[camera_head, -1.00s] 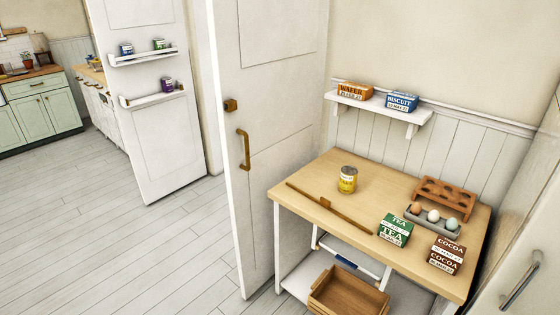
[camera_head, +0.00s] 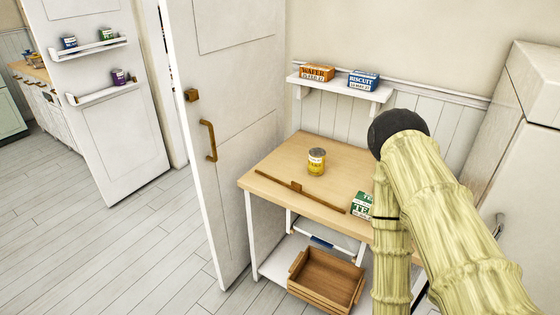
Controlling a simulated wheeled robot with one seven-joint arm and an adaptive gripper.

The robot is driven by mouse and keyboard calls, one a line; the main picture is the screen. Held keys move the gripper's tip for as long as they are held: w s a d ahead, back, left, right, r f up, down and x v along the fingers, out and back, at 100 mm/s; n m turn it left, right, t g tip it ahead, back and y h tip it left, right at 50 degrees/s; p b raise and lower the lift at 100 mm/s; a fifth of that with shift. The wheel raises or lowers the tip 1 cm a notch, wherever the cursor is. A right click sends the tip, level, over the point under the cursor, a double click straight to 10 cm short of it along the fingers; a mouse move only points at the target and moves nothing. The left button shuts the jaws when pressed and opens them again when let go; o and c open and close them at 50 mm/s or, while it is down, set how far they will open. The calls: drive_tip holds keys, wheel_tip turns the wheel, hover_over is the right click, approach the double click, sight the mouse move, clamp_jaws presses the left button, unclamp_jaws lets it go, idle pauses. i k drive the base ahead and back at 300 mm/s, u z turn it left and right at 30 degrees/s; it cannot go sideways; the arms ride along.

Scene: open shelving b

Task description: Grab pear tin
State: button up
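A yellow tin (camera_head: 316,162) with a pale label and metal top stands upright on the wooden tabletop (camera_head: 280,160), left of the middle; its label is too small to read for sure, and it looks like the pear tin. My arm, pale and bamboo-like with a dark round joint, enters from the lower right and covers the right part of the table. My gripper is not in view. Nothing touches the tin.
A wooden strip (camera_head: 300,192) lies in front of the tin. A green tea box (camera_head: 362,204) is partly behind my arm. A wall shelf (camera_head: 340,88) holds a wafer box (camera_head: 317,73) and biscuit box (camera_head: 363,80). A wooden crate (camera_head: 327,277) sits below. An open door (camera_head: 240,130) stands left.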

sight(317, 156)
drive_tip(key=u, duration=0.05)
drive_tip(key=i, duration=0.95)
drive_tip(key=z, duration=0.05)
